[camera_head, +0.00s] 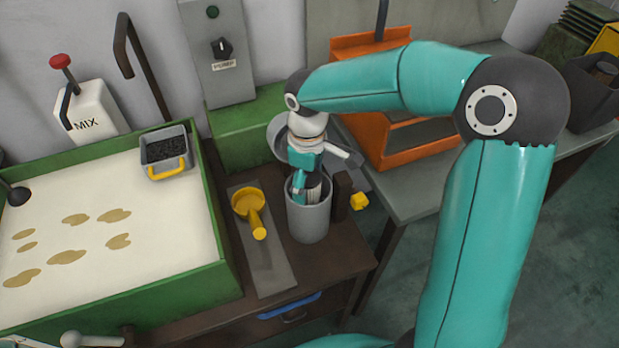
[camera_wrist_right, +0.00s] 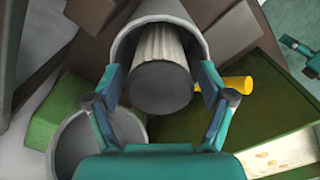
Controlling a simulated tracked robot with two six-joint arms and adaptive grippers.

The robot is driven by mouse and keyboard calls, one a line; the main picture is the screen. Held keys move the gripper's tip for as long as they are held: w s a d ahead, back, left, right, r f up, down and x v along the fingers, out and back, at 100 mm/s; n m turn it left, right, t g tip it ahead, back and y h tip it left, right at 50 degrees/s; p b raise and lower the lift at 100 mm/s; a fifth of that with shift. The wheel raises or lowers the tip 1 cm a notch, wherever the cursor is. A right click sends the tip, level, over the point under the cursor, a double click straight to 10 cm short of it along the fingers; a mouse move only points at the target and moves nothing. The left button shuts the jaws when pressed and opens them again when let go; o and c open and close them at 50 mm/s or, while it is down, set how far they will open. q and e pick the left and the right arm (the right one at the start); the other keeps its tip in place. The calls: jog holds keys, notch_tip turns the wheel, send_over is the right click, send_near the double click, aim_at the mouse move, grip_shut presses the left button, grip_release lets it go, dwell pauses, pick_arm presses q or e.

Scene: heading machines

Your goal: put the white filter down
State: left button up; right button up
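The white filter shows in the right wrist view as a pale pleated cylinder (camera_wrist_right: 158,45) with a dark round end cap. It stands inside a grey cylindrical can (camera_head: 309,221), whose rim (camera_wrist_right: 196,22) surrounds it. In the head view, only a strip of pleats shows (camera_head: 312,196). My right gripper (camera_head: 306,186) points down at the can's mouth. Its fingers (camera_wrist_right: 163,88) are apart on either side of the filter's end, with visible gaps. My left arm shows only partly at the head view's lower left; its finger state cannot be made out.
A yellow funnel-like scoop (camera_head: 249,206) lies on a grey strip (camera_head: 272,267) left of the can. A brown block (camera_head: 341,195) and yellow piece (camera_head: 359,201) stand close right. A round grey vessel (camera_wrist_right: 68,150) is behind. The green-rimmed tray (camera_head: 217,225) lies farther left.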

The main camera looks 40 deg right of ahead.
jog(key=shift+r, duration=0.1)
jog(key=shift+r, duration=0.25)
notch_tip(320, 180, up, 12)
jog(key=p, duration=0.1)
jog(key=shift+f, duration=0.2)
dwell(0.6)
